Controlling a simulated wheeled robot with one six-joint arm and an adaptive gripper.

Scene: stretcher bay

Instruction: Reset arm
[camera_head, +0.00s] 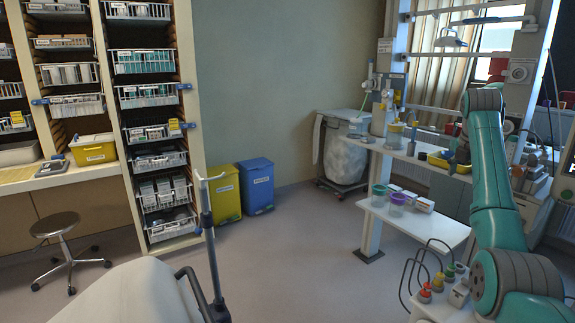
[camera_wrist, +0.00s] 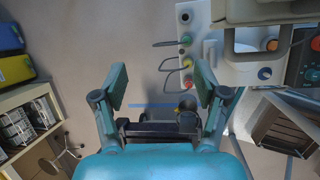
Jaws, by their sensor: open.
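My gripper (camera_wrist: 160,88) is open in the wrist view, its two teal fingers spread wide apart. Nothing is between the fingertips but grey floor and part of a cable farther down. My teal arm rises at the right of the head view and folds over at the top. The gripper cannot be made out clearly in the head view.
A panel with coloured knobs (camera_wrist: 186,63) and looping cables lies beyond the right finger. A stretcher (camera_head: 130,291) is at front left. A white two-level table (camera_head: 422,222) stands left of my arm. Yellow (camera_head: 224,194) and blue (camera_head: 257,186) bins stand by the wall. The middle floor is clear.

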